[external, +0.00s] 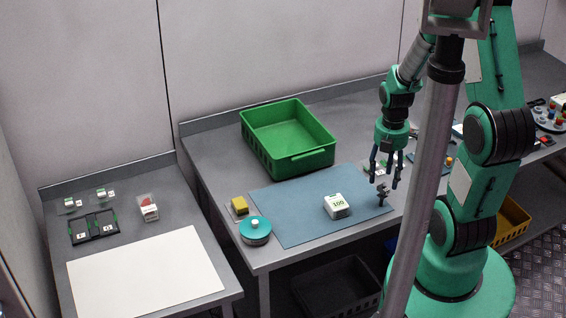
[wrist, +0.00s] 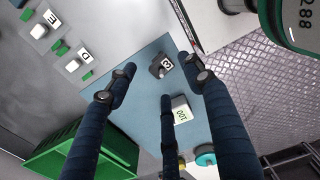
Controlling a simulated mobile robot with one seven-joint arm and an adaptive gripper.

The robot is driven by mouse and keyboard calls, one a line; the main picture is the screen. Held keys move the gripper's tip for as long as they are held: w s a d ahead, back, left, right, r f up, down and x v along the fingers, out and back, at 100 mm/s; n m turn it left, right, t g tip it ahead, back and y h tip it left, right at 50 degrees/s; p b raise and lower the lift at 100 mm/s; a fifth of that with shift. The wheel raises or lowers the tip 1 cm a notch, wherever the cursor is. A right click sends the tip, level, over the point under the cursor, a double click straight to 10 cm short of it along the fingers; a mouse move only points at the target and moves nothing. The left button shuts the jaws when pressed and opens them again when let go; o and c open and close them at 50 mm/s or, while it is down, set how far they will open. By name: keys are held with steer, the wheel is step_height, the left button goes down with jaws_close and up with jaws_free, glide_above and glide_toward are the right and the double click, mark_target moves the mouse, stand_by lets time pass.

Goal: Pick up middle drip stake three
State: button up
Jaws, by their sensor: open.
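A small dark object with a white label (wrist: 161,66), which looks like the drip stake, stands near the edge of the blue mat in the wrist view. Its label is too small to read surely. In the external view the same dark object (external: 383,196) is at the mat's right edge. My gripper (external: 384,181) is open and empty just above it, fingers pointing down. In the wrist view my gripper's fingers (wrist: 160,76) are spread around the line to the object, and none clearly touches it.
A white block marked 100 (external: 337,206) sits on the blue mat (external: 280,205), close to the dark object. A green crate (external: 290,158) stands behind. A teal round lidded thing (external: 256,233) and a yellow block (external: 240,205) are left. White labelled pieces (wrist: 72,66) stand at left in the wrist view.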

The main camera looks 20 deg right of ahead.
mark_target(384, 187)
steer(key=shift+f, duration=0.8)
steer(key=shift+f+b, duration=0.55)
steer(key=shift+f, duration=2.05)
steer(key=shift+s, duration=0.1)
steer(key=c, duration=1.1)
